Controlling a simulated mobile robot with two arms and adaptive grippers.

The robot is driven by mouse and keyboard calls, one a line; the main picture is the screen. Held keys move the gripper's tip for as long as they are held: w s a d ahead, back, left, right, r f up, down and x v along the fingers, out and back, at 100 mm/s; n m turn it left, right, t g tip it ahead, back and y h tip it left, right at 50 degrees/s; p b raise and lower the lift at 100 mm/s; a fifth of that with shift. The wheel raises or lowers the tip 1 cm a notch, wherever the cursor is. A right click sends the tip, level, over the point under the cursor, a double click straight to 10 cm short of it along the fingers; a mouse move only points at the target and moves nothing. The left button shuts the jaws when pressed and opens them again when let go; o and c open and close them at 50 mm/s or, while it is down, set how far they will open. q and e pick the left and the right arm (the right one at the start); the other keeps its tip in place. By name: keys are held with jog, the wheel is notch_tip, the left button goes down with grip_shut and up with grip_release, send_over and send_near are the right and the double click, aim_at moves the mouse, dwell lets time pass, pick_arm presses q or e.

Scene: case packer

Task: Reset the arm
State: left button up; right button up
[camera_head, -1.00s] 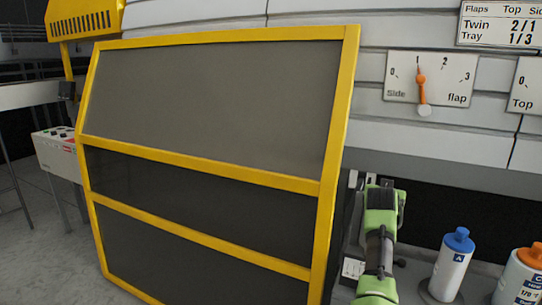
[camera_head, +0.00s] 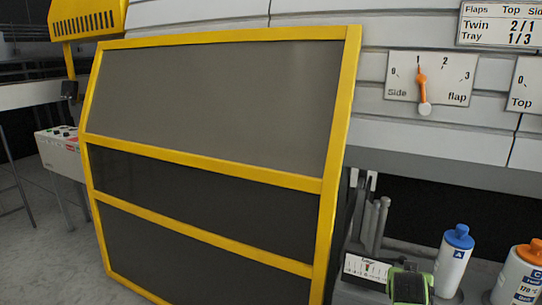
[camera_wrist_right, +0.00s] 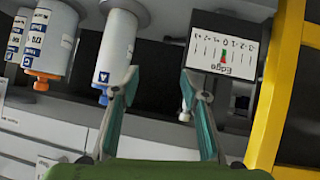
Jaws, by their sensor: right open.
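My right gripper is open and empty in the right wrist view (camera_wrist_right: 159,75), its two teal fingers spread apart. Between and beyond the fingers are a dark gap and grey machine surface. In the head view only a green and dark part of my right arm (camera_head: 410,285) shows at the bottom edge, right of the yellow-framed guard; the fingers cannot be made out there. My left gripper is in neither view.
The guard (camera_head: 215,183) fills the left and middle. A small Edge scale (camera_head: 366,268) and grey rods (camera_head: 374,222) stand beside it. A blue-capped bottle (camera_head: 454,262) and an orange-capped bottle (camera_head: 520,278) stand at right. The Side flap dial (camera_head: 429,79) is above.

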jog(key=s+a+f+n+g+y, duration=0.1)
jog(key=s+a+f, duration=0.25)
jog(key=s, duration=0.35)
jog(key=s+a+f+n+g+y, duration=0.1)
jog(key=s+a+f, duration=0.1)
jog(key=s+f, duration=0.35)
jog(key=s+a+f+n+g+y, duration=0.1)
jog(key=s+a+f, duration=0.1)
jog(key=s, duration=0.6)
jog(key=s+a+f+n+g+y, duration=0.15)
jog(key=s+a, duration=0.35)
jog(key=s, duration=0.5)
jog(key=s+a+f+n+g+y, duration=0.1)
jog(key=s+a+n+y, duration=0.1)
jog(key=s+a, duration=0.6)
jog(key=s+d+f+g, duration=0.1)
jog(key=s+f, duration=0.1)
jog(key=f, duration=1.1)
jog(key=s+d+f+g, duration=0.1)
jog(key=s+f, duration=0.1)
jog(key=f, duration=1.1)
jog(key=s+d+f, duration=0.3)
jog(key=s+f, duration=1.2)
jog(key=s, duration=0.2)
jog(key=shift+d+n+g+p, duration=0.15)
jog(key=shift+n+g+p, duration=0.2)
jog(key=shift+p, duration=0.05)
